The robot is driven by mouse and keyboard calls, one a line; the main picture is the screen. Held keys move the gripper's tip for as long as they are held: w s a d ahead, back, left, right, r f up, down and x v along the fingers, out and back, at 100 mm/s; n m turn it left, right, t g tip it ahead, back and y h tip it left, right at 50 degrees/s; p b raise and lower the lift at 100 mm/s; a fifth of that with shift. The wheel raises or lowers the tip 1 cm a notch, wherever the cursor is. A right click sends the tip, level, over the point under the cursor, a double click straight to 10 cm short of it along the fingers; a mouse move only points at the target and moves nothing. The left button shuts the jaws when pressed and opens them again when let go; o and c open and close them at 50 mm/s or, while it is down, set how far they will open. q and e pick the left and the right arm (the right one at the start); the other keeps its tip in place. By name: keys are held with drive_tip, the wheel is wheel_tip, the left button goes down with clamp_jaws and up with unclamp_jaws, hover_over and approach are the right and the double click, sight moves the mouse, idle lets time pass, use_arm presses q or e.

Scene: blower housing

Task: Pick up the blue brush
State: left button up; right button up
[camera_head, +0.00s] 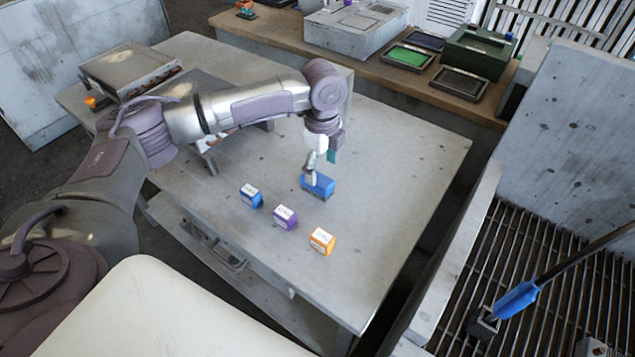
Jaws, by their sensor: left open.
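A blue, block-shaped object (321,186), which I take to be the blue brush, lies on the grey metal table right under my left gripper (313,174). Its bristles cannot be made out. My left arm reaches over the table from the left with the gripper pointing down. The gripper is open, with its fingertips at the object's left end and partly covering it. I cannot tell whether they touch it. My right gripper is not in view.
Small labelled blue (251,196), purple (285,217) and orange (322,241) blocks stand in front on the table (400,160). A wooden bench (280,32) with trays and boxes is behind. A blue-gripped rod (517,300) is over the floor grating at right.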

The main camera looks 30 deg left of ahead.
sight(317, 185)
use_arm(q)
drive_tip(key=f, duration=0.2)
drive_tip(key=a+f+p, duration=0.1)
drive_tip(key=shift+s+f, duration=0.3)
drive_tip(key=shift+f, duration=0.45)
drive_tip(key=shift+w+d, duration=0.1)
drive_tip(key=shift+c, duration=0.2)
drive_tip(key=c, duration=1.2)
drive_tip(key=shift+c, duration=0.3)
drive_tip(key=shift+r, duration=0.1)
